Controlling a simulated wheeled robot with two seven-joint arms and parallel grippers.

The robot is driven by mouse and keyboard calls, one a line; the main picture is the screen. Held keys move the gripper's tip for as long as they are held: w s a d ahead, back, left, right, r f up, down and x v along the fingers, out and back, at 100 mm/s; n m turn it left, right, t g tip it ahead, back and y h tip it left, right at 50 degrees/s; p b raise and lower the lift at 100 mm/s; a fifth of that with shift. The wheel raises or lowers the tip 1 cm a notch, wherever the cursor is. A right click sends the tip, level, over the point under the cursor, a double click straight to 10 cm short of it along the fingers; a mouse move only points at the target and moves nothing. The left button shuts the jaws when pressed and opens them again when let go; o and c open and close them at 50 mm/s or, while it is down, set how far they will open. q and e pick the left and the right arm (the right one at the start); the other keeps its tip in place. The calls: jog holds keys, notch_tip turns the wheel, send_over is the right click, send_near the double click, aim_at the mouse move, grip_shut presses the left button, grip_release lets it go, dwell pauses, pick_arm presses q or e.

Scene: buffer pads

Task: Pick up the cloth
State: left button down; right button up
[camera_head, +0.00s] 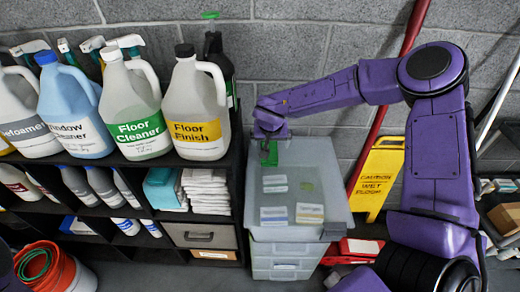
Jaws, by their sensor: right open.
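A stack of white folded cloths (205,190) lies on the middle level of the black shelf. A teal folded cloth or pack (165,188) sits just left of it. I cannot tell which of these is the cloth of the task. My right gripper (269,152), with green on its fingers, is open above the back of a translucent bin (335,190). It is to the right of the cloths and apart from them. No cloth shows between its fingers. My left gripper is not in view.
Large jugs, including Floor Finish (196,105) and Floor Cleaner (130,108), crowd the shelf top. Several small packs (310,213) lie in the bin, above a drawer unit (285,262). A yellow caution sign (378,180) and a red pole (383,110) stand to the right.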

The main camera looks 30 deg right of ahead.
aim_at(269, 148)
jog(key=shift+w+d+r, duration=0.1)
jog(key=shift+w, duration=0.85)
jog(key=f, duration=0.2)
jog(key=w+d+f, duration=0.1)
jog(key=shift+f+y, duration=0.1)
jog(key=shift+y, duration=0.2)
jog(key=shift+f+p, duration=0.3)
jog(key=p+x, duration=0.1)
jog(key=x, duration=0.4)
jog(key=shift+w+d+f, duration=0.15)
jog(key=shift+w+d, duration=0.05)
jog(key=shift+s, duration=0.1)
jog(key=shift+c, duration=1.2)
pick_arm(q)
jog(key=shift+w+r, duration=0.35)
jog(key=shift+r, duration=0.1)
pick_arm(e)
jog(key=c, duration=0.9)
